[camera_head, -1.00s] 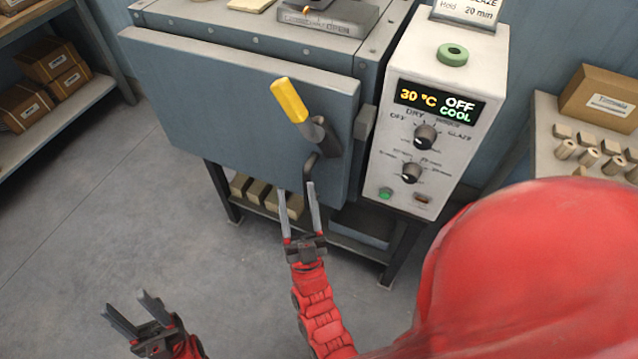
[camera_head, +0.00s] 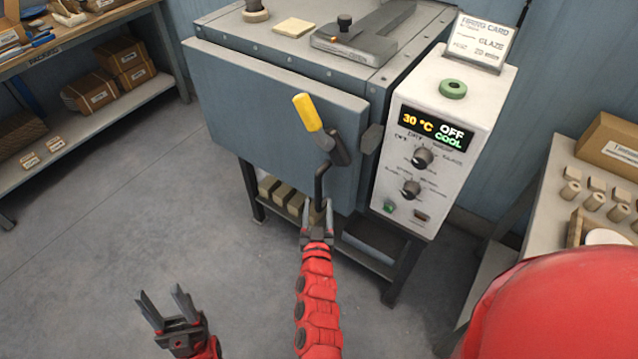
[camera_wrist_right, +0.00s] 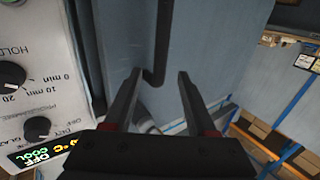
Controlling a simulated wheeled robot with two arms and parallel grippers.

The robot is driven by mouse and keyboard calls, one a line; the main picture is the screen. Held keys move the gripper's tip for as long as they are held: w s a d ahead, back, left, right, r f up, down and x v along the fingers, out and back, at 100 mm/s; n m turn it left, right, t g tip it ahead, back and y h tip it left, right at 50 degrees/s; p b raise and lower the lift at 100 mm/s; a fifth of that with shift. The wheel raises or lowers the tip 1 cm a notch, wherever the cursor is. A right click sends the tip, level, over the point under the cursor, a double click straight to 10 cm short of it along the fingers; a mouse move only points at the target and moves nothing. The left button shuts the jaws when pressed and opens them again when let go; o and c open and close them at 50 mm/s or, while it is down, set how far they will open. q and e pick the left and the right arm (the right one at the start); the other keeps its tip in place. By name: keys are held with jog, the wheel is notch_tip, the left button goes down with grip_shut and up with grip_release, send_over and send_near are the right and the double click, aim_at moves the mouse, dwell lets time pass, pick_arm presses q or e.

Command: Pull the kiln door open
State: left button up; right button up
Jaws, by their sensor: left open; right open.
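The kiln door (camera_head: 255,115) is a flat blue-grey panel on the front of the kiln (camera_head: 300,50); I cannot tell whether it stands slightly ajar. Its latch lever (camera_head: 308,112) has a yellow grip and points up and left. Below it hangs a dark bar handle (camera_head: 319,185). My right gripper (camera_head: 316,205) is open at the handle's lower end. In the right wrist view, the bar handle (camera_wrist_right: 161,40) appears between the two open fingers (camera_wrist_right: 158,72); contact is not clear. My left gripper (camera_head: 163,297) is open and empty, low over the floor at the left.
A white control box (camera_head: 440,140) showing 30 °C and OFF stands right of the door. Shelving with boxes (camera_head: 115,65) is at the left, and a table (camera_head: 545,195) with small pieces is at the right. The floor (camera_head: 150,215) left of the kiln is clear.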

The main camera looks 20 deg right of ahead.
aim_at(318, 188)
jog(key=p+x, duration=0.1)
jog(key=x, duration=0.6)
jog(key=shift+w+d, duration=0.1)
jog(key=shift+w, duration=0.2)
grip_shut()
dwell(1.1)
